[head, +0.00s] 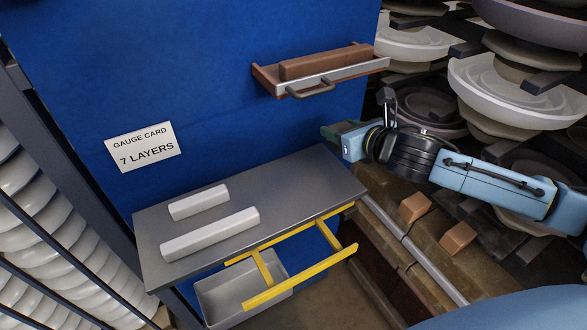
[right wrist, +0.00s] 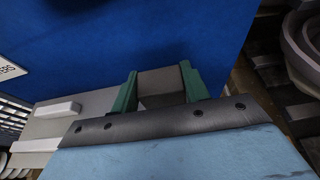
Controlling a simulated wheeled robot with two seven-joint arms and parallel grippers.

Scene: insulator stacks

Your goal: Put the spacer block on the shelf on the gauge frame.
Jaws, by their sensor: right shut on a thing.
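My right gripper (head: 332,133) is just beyond the right back corner of the grey shelf (head: 300,172), against the blue panel. In the right wrist view its green fingers (right wrist: 158,90) are shut on a brown-grey block (right wrist: 160,82), which I take to be the spacer block. In the head view the gripper hides this block. The yellow gauge frame (head: 305,282) sticks out from the shelf's front edge, low and left of the gripper, apart from it. Two white bars (head: 210,235) lie on the shelf. My left gripper is not in view.
A wall rack (head: 345,72) with a handle holds a long brown block (head: 325,62) above the gripper. A grey bin (head: 215,295) sits under the shelf. Two tan blocks (head: 458,238) lie on wooden beams at right. Insulator stacks (head: 520,90) crowd the right. The shelf's right part is clear.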

